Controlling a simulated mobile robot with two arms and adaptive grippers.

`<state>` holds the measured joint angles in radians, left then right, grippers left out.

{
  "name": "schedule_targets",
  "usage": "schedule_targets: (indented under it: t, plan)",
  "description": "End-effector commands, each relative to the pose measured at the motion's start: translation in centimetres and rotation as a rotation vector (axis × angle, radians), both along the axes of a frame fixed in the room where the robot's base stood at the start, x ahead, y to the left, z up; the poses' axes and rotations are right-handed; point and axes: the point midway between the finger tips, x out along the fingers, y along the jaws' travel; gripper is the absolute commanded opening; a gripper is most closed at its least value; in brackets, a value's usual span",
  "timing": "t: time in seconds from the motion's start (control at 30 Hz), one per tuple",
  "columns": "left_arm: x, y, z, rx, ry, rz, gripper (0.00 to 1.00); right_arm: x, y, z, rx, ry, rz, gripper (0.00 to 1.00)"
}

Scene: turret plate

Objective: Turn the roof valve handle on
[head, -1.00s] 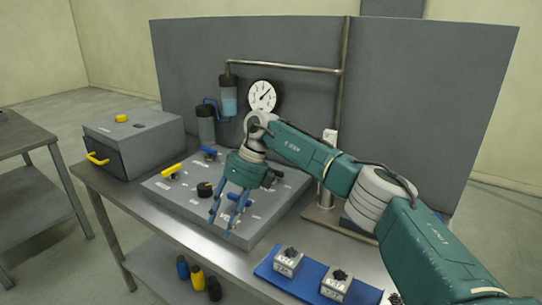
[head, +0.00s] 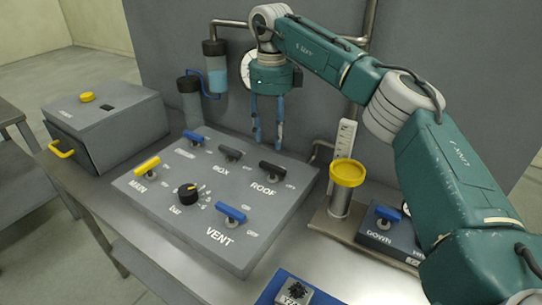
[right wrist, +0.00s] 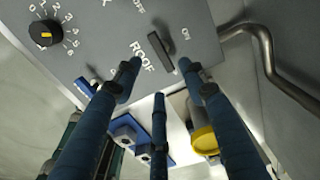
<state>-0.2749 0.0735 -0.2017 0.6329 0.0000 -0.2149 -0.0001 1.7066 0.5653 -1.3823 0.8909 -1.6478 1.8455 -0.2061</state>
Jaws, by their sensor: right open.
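The grey valve panel (head: 165,205) lies on the metal table. The roof valve handle (head: 272,169) is a black bar on the panel's right side, with the ROOF label just in front of it. In the right wrist view the roof handle (right wrist: 161,51) lies between the tips of two blue fingers. My right gripper (head: 267,142) is open and empty, fingers pointing down, above and slightly behind the roof handle in the head view. No contact can be made out. My left gripper is not in view.
Blue vent (head: 231,213) and yellow main (head: 146,166) handles and a black dial (head: 188,194) sit nearby on the panel. A black box handle (head: 230,153) is left of the roof handle. A yellow-topped cylinder (head: 347,173) and a pipe (right wrist: 270,65) stand right of the panel.

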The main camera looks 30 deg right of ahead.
Motion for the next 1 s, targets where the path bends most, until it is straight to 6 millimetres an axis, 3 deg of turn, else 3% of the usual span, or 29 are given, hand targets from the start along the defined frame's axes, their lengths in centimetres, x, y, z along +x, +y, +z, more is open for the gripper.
schedule_targets:
  t: [0.1,0.27,0.37,0.5,0.67,0.93,1.0]
  plan:
    - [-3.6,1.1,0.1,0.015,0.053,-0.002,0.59,-0.1,0.0,-2.0,0.000,0.004,0.001,0.42]
    - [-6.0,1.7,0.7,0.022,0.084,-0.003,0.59,-0.2,0.0,-5.1,-0.001,0.005,0.001,0.42]
    - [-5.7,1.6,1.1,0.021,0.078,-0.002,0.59,-0.1,0.0,-6.9,0.000,0.004,0.000,0.42]
    - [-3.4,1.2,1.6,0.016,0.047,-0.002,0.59,-0.1,0.0,-8.7,0.000,0.004,0.000,0.42]
    - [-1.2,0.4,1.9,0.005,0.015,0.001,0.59,-0.1,0.0,-9.8,0.001,0.002,0.000,0.42]
    - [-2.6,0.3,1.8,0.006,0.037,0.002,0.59,-0.1,0.0,-10.0,0.001,0.001,0.000,0.42]
    - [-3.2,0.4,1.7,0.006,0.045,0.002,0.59,-0.1,0.0,-9.9,0.001,0.001,0.000,0.30]
